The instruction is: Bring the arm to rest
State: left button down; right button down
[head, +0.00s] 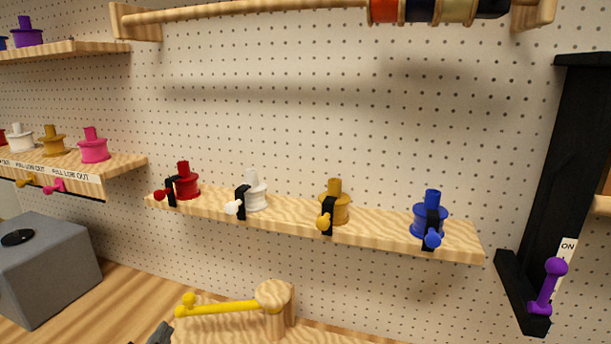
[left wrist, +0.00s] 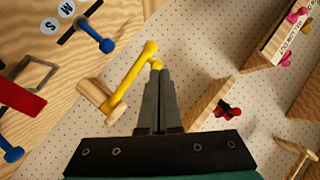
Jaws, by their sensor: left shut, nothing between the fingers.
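My left gripper (head: 158,334) shows only as a dark grey piece at the bottom edge of the head view. In the left wrist view the same gripper (left wrist: 160,78) has its two grey fingers together, with nothing between them. A yellow crank (head: 220,308) on a round wooden post (head: 275,297) stands just above and right of it in the head view. In the left wrist view the yellow crank (left wrist: 133,76) lies just beyond the fingertips; its small knob overlaps them, and I cannot tell whether they touch. My right gripper is in neither view.
A wooden shelf (head: 385,235) on the pegboard holds red, white, ochre and blue spools with small levers. A left shelf (head: 125,170) holds more spools above a grey box (head: 50,265). A black bracket with a purple lever (head: 547,285) is at right. A blue lever (left wrist: 95,35) shows in the wrist view.

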pick_arm(q)
jog(key=s+f+n+g, duration=0.1)
jog(key=s+f, duration=0.1)
jog(key=f, duration=0.1)
jog(key=s+d+f+n+g, duration=0.1)
jog(key=s+f+g, duration=0.1)
jog(key=s+f, duration=0.1)
jog(key=s+d+f+g+h, duration=0.1)
jog(key=s+f, duration=0.2)
jog(key=shift+s+d+f+n+g, duration=0.1)
jog(key=shift+f+n+g, duration=0.3)
jog(key=s+d+f+n+g+h, duration=0.1)
jog(key=s+d+f+g, duration=0.15)
jog(key=s, duration=0.35)
jog(key=s+d+f+n+g+h, duration=0.1)
jog(key=s+f+g, duration=0.2)
jog(key=s+f, duration=0.15)
jog(key=s+f+g+b, duration=0.1)
jog(key=s+f, duration=0.1)
jog(key=f, duration=1)
jog(key=s+f+b, duration=0.1)
jog(key=s+f, duration=0.1)
jog(key=f, duration=1)
jog(key=s+a+f+g+b, duration=0.1)
jog(key=s+a+f, duration=0.1)
jog(key=s+f, duration=1.3)
jog(key=shift+a, duration=0.15)
jog(key=shift+f, duration=0.1)
